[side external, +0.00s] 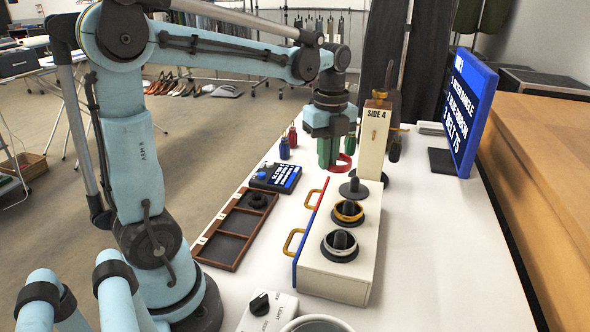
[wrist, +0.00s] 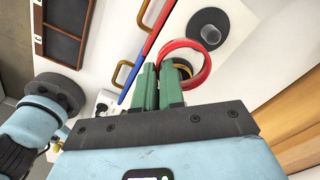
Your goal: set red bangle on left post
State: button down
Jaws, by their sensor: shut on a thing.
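My gripper (side external: 328,163) is shut on the red bangle (side external: 347,161), which is off the box and near its far end. In the wrist view, the green fingers (wrist: 161,70) grip the left side of the red bangle (wrist: 209,63). The white box (side external: 339,282) has three dark posts in a row. The far post (side external: 354,184) is bare on a black disc; it also shows in the wrist view (wrist: 211,33). The middle post carries a yellow bangle (side external: 349,218), and the near post a pale bangle (side external: 341,252). The red bangle overlaps the yellow one in the wrist view.
A cream "SIDE 4" block (side external: 373,142) stands just beyond the box. Yellow handles (side external: 293,243) stick out on its left. A brown tray (side external: 219,258) holds a dark ring (side external: 258,201). A blue screen (side external: 470,108) stands at the right; white table is clear right of the box.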

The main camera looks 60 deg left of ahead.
jog(key=w, duration=0.3)
jog(key=w+f, duration=0.1)
jog(key=w, duration=0.1)
jog(key=shift+w, duration=0.2)
jog(key=shift+f, duration=2.8)
jog(key=shift+f, duration=0.2)
jog(key=shift+r, duration=0.6)
dwell(1.1)
jog(key=shift+r, duration=0.3)
jog(key=shift+r, duration=0.15)
jog(key=shift+f, duration=0.9)
dwell(0.8)
jog(key=c, duration=1.5)
grip_release()
